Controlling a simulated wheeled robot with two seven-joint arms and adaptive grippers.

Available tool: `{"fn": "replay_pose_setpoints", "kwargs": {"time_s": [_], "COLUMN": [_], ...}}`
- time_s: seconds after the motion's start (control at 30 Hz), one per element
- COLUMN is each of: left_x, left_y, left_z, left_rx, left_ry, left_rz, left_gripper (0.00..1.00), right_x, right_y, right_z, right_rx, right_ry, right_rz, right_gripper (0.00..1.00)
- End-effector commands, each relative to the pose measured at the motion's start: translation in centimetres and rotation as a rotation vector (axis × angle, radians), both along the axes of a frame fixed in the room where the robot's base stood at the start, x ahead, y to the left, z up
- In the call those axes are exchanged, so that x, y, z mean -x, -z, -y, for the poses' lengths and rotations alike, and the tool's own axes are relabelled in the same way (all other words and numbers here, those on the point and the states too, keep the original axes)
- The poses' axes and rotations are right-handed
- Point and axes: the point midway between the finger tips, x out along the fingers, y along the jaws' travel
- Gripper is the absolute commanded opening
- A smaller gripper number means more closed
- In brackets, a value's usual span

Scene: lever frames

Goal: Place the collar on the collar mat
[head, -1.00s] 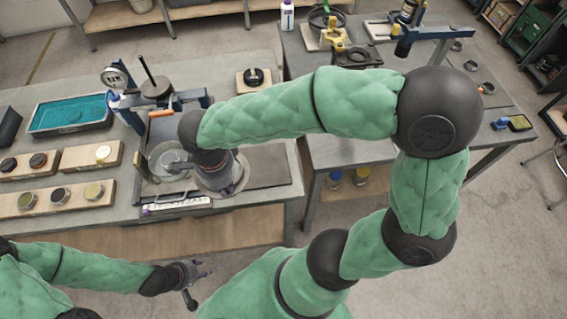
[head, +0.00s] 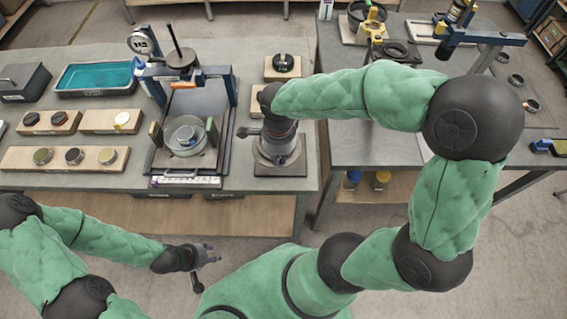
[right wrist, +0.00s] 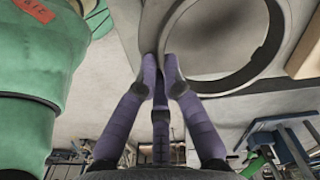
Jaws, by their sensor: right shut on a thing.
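My right gripper (head: 275,140) is shut on the collar (right wrist: 276,72), a wide grey ring. The right wrist view shows the purple fingers meeting at its rim. In the head view the collar is mostly hidden under my gripper and wrist. It hangs over a dark square mat (head: 297,171) right of the press, which I take for the collar mat; whether the two touch cannot be told. My left gripper (head: 204,271) is open and empty, in front of the bench.
Left of the mat stands a blue-posted press (head: 235,86) with a round glass dish (head: 187,137) on its base. Behind the mat is a small wooden board with a black knob (head: 283,63). Wooden blocks with round pots (head: 74,156) stand at left.

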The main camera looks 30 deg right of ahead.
Motion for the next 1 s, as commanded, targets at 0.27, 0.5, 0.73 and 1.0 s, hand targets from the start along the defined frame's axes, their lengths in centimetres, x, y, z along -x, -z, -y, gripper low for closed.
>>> {"fn": "replay_pose_setpoints", "kwargs": {"time_s": [0.27,0.5,0.73,1.0], "left_x": [0.0,0.0,0.0,0.0], "left_y": [0.6,1.6,1.6,1.8], "left_z": [0.0,0.0,0.0,0.0], "left_rx": [0.000,0.000,0.000,0.000], "left_ry": [0.000,0.000,0.000,0.000], "left_rz": [0.000,0.000,0.000,0.000], "left_gripper": [0.40,0.40,0.40,0.40], "right_x": [-0.3,-0.3,-0.4,-0.3], "right_y": [1.4,4.6,4.8,5.1], "right_z": [1.2,1.5,1.5,1.5], "right_rx": [0.000,0.000,-0.001,-0.001], "right_ry": [0.002,0.000,0.000,0.000], "right_rz": [0.001,-0.001,0.003,0.001], "right_gripper": [0.00,0.00,0.00,0.32]}}
